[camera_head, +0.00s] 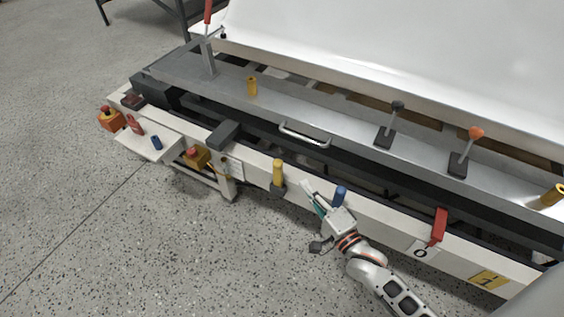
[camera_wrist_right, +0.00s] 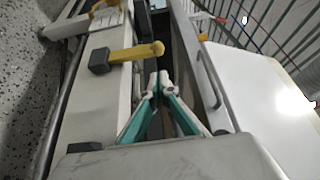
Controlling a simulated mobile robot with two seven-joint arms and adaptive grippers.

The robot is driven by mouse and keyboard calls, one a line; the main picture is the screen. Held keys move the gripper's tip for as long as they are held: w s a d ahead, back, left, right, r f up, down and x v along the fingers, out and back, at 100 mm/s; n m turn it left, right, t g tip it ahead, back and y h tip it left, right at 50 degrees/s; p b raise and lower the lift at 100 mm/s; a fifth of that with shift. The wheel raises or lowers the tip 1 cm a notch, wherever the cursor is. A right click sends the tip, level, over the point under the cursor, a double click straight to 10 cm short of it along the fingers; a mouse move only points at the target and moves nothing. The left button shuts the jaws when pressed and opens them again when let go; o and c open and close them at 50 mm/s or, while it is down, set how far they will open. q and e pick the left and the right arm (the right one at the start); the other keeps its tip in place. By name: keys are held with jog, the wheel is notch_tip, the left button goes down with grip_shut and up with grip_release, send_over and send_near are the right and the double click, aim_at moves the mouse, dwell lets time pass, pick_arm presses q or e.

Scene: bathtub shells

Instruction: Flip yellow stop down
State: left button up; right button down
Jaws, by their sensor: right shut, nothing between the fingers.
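The yellow stop (camera_head: 278,172) stands upright on the front rail of the machine, on a dark base. In the right wrist view the yellow stop (camera_wrist_right: 137,53) extends rightward from its dark base to a rounded tip. My right gripper (camera_head: 307,186) is shut and empty, just right of the yellow stop in the head view and apart from it. In the wrist view the green-and-grey fingers of my right gripper (camera_wrist_right: 158,82) meet just short of the stop. My left gripper is not in view.
A blue stop (camera_head: 341,195) stands on the front rail (camera_head: 380,213) close to my right gripper. A red lever (camera_head: 439,225) is farther right. A metal handle (camera_head: 304,135) and two joysticks (camera_head: 391,125) sit behind. Emergency buttons (camera_head: 110,118) are at left. The speckled floor in front is clear.

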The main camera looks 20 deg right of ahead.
aim_at(278, 174)
jog(key=shift+r, duration=0.1)
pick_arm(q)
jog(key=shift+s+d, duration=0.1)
pick_arm(e)
jog(key=shift+w, duration=0.1)
jog(key=w+b, duration=0.1)
jog(key=w, duration=0.2)
jog(key=w+a, duration=0.1)
jog(key=w, duration=0.2)
jog(key=w+b, duration=0.1)
jog(key=w, duration=0.2)
jog(key=shift+w+a+b, duration=0.15)
jog(key=shift+w+b, duration=0.15)
jog(key=shift+w, duration=0.05)
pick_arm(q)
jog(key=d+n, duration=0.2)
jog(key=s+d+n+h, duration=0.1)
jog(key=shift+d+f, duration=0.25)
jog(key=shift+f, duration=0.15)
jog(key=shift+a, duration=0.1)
pick_arm(e)
jog(key=shift+s, duration=0.1)
